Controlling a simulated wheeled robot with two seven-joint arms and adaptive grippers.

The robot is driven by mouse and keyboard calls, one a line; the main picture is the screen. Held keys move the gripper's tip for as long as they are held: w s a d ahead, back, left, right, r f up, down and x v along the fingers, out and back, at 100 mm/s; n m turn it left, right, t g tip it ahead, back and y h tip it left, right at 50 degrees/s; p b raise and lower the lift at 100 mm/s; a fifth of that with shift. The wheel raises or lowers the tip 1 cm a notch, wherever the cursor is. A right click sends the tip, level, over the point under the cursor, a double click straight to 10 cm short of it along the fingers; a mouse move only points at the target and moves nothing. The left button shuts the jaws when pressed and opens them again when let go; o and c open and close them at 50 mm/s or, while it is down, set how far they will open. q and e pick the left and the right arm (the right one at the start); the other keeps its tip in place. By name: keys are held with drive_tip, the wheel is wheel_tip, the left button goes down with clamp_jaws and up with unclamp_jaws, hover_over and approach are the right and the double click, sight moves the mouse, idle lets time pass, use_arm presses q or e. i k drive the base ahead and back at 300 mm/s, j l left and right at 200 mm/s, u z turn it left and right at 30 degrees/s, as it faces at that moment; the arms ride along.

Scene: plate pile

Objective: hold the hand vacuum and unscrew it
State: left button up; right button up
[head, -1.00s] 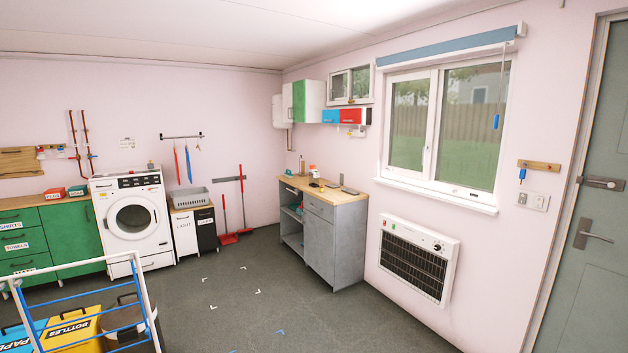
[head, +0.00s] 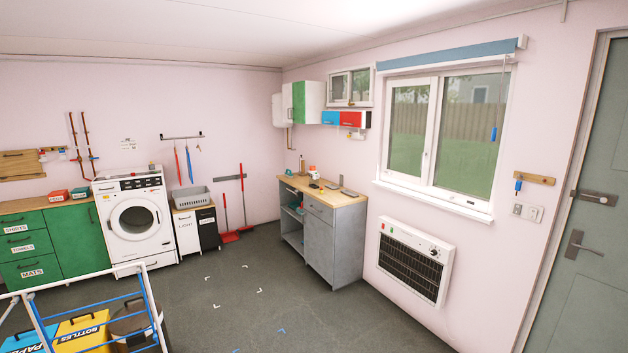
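Neither of my grippers is in the head view. I cannot pick out a hand vacuum for sure. Several small items lie on the wooden top of the grey workbench (head: 344,198) at the back, under the small window. Among them are a small orange-and-white item (head: 312,170) and a dark item (head: 315,185). They are too small at this distance to identify.
A washing machine (head: 134,220) stands left of the workbench, beside green cabinets (head: 67,240). A white-and-blue rack (head: 155,300) and a yellow bin (head: 83,332) are at the front left. A heater (head: 415,262) hangs under the window. The middle floor (head: 260,310) is clear.

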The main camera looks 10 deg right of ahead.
sight(314, 181)
drive_tip(key=z, duration=0.4)
drive_tip(key=i+l+u, duration=0.25)
drive_tip(key=i, duration=1.15)
drive_tip(key=i+u, duration=0.2)
drive_tip(key=i, duration=0.7)
drive_tip(key=i+u, duration=0.2)
drive_tip(key=i, duration=0.7)
drive_tip(key=i+u, duration=0.2)
drive_tip(key=i, duration=0.6)
drive_tip(key=i+z, duration=0.4)
drive_tip(key=i, duration=0.45)
